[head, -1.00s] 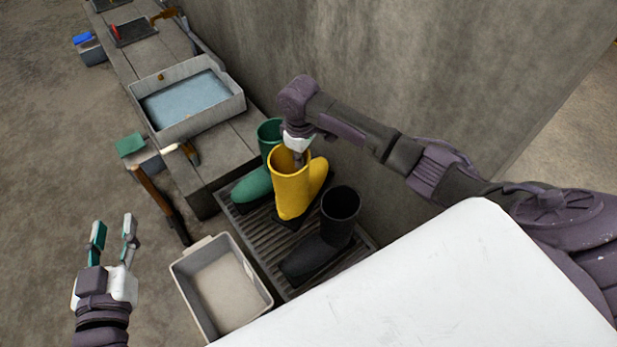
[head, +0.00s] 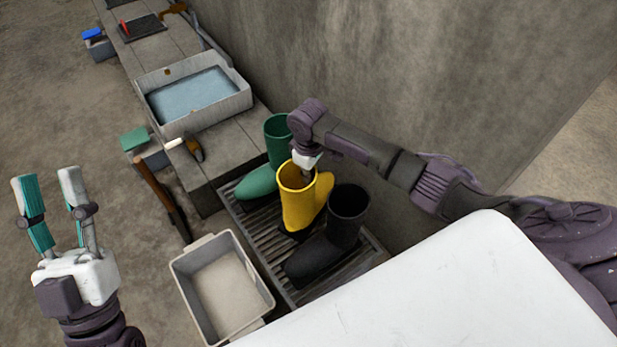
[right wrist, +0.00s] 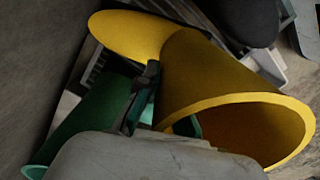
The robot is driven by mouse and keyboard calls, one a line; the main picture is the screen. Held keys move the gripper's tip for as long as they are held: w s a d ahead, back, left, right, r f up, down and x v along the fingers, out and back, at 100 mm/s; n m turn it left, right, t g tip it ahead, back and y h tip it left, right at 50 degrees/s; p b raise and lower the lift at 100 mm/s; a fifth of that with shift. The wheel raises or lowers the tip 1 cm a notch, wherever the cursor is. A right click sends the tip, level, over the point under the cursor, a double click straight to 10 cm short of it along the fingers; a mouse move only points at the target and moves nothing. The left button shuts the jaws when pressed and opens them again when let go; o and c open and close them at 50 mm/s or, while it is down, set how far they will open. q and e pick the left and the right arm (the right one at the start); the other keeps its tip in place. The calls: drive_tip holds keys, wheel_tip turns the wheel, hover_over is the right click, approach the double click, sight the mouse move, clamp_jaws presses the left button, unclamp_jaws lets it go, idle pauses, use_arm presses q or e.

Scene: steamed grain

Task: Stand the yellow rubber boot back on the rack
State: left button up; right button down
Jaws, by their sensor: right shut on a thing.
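The yellow boot (head: 299,207) is roughly upright over the slatted rack (head: 258,237), between the green boot (head: 279,140) and the black boot (head: 343,222). Its toe points right, towards the wall. My right gripper (head: 304,170) is shut on the rim of its shaft. In the right wrist view, one finger lies outside the yellow shaft (right wrist: 200,75) and the other reaches inside. The yellow sole is low over the slats; I cannot tell whether it touches. My left gripper (head: 46,178) is open and empty, off to the left.
A grey empty bin (head: 186,272) stands left of the rack. A bench (head: 228,155) with a water basin (head: 240,98) runs away behind it. The concrete wall (head: 400,80) is close on the right. A wooden-handled tool (head: 160,195) leans at the bench.

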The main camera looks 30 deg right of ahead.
use_arm(q)
drive_tip(key=shift+s+r+t, duration=0.35)
drive_tip(key=shift+s+t, duration=0.05)
use_arm(e)
drive_tip(key=shift+f, duration=0.15)
drive_tip(key=c, duration=1.3)
unclamp_jaws()
drive_tip(key=shift+f, duration=0.1)
